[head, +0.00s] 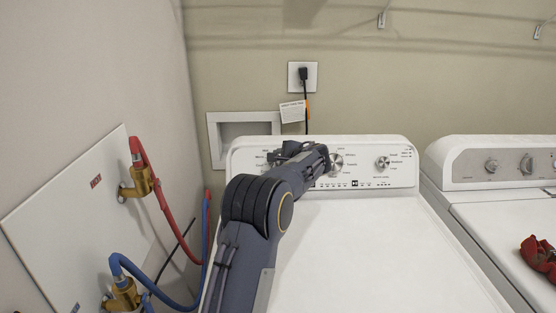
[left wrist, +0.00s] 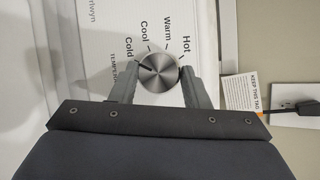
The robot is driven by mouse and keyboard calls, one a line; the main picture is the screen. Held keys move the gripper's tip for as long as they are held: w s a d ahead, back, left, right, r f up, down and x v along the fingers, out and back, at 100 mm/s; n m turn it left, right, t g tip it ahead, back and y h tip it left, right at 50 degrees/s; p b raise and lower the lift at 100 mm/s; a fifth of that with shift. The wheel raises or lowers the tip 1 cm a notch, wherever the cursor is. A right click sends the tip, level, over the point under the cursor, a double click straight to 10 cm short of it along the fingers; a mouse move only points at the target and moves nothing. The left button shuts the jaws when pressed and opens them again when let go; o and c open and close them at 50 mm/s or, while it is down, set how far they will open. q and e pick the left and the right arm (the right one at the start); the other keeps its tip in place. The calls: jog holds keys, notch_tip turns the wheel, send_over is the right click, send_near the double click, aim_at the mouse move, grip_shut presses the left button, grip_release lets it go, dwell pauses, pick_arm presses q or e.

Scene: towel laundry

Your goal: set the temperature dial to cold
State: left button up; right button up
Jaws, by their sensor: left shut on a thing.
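The temperature dial (left wrist: 158,71) is a round silver knob on the washer's white panel. Around it in the left wrist view are the words Cold, Cool, Warm and Hot. A dark line on its face points up and left, toward the Cold side; I cannot tell exactly which mark it meets. My left gripper (left wrist: 159,78) is shut on the dial, one finger on each side. In the head view my left gripper (head: 283,153) is at the left part of the panel and mostly hides this dial. My right gripper is not in view.
The washer (head: 365,245) has two more knobs right of my gripper, a middle knob (head: 336,161) and a right knob (head: 382,162). A second machine (head: 470,205) stands at right with a red cloth (head: 540,257) on it. Red and blue hoses run along the left wall.

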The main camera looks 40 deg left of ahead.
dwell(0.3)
pick_arm(q)
jog(key=o, duration=1)
jog(key=b+v, duration=0.1)
jog(key=v, duration=0.7)
jog(key=shift+a, duration=0.1)
jog(key=shift+f, duration=0.1)
